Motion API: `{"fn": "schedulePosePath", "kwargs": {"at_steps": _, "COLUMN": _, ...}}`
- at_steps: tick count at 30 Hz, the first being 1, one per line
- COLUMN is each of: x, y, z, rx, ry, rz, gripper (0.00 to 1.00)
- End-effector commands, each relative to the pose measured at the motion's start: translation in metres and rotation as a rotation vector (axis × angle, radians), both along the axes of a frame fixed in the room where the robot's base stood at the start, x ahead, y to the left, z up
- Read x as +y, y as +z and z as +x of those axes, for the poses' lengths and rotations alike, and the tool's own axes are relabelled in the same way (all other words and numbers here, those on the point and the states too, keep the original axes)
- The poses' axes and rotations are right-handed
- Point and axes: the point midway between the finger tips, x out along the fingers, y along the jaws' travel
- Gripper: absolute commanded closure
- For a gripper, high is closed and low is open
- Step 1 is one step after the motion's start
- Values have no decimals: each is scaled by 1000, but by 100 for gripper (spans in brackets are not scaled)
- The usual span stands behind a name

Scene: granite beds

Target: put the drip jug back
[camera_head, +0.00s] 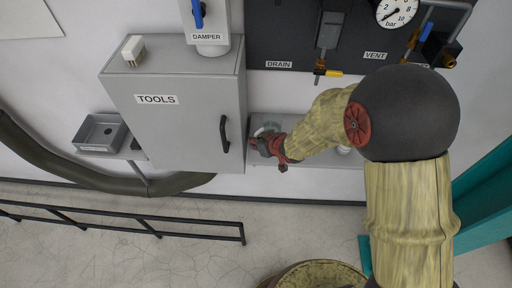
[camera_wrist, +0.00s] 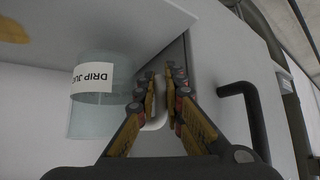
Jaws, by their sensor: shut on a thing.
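The drip jug is a clear, bluish cylinder with a white label; it fills the left of the wrist view (camera_wrist: 92,105), its lettering upside down there. In the head view the jug (camera_head: 267,128) shows only in part behind my gripper (camera_head: 268,146), over the left end of a grey shelf (camera_head: 297,123). My gripper, also in the wrist view (camera_wrist: 162,92), is shut on the jug's pale handle (camera_wrist: 157,117). The jug's base looks close to the shelf; I cannot tell whether they touch.
A grey TOOLS cabinet (camera_head: 180,125) with a black handle (camera_head: 224,134) stands just left of the shelf; that handle looms right in the wrist view (camera_wrist: 243,110). A small white item (camera_head: 343,150) sits farther right, partly behind my arm. The DRAIN valve (camera_head: 328,72) hangs above.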

Motion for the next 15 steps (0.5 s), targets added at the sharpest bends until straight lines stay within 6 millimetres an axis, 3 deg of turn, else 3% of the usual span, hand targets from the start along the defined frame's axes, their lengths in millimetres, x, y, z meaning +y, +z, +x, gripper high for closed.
{"fn": "schedulePosePath", "kwargs": {"at_steps": 7, "x": 1, "y": -34, "z": 0, "rx": 3, "ry": 0, "rz": 0, "gripper": 100}}
{"fn": "schedulePosePath", "kwargs": {"at_steps": 15, "x": 2, "y": -36, "z": 3, "rx": 0, "ry": 0, "rz": 0, "gripper": 100}}
